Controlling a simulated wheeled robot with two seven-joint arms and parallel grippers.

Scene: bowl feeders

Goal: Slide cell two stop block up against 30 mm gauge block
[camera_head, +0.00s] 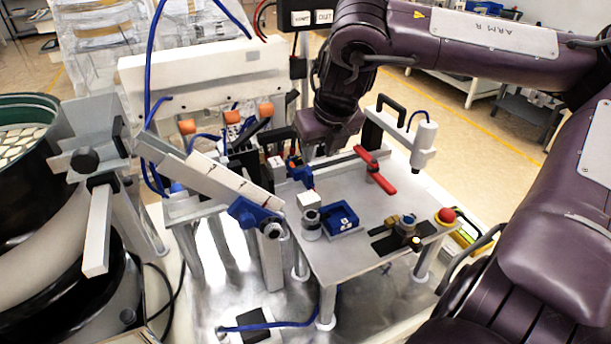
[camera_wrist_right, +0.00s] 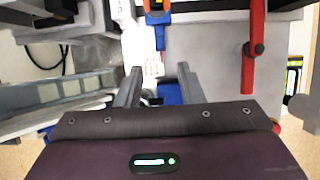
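A blue block with an orange part, which looks like the stop block (camera_head: 301,174), sits at the left end of the dark rail on the metal table. It also shows at the top of the right wrist view (camera_wrist_right: 159,34). A small white block with a red mark, possibly the gauge block (camera_head: 276,168), is just left of it; I cannot read its size or tell whether they touch. My right gripper (camera_wrist_right: 159,69) is open and empty in the wrist view, its fingertips below the blue block in the picture. In the head view its fingers are largely hidden. My left gripper is not in view.
A red lever (camera_head: 374,170) crosses the rail on the right. A sloping feeder track (camera_head: 213,181) runs in from the left. The table's right middle is fairly clear.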

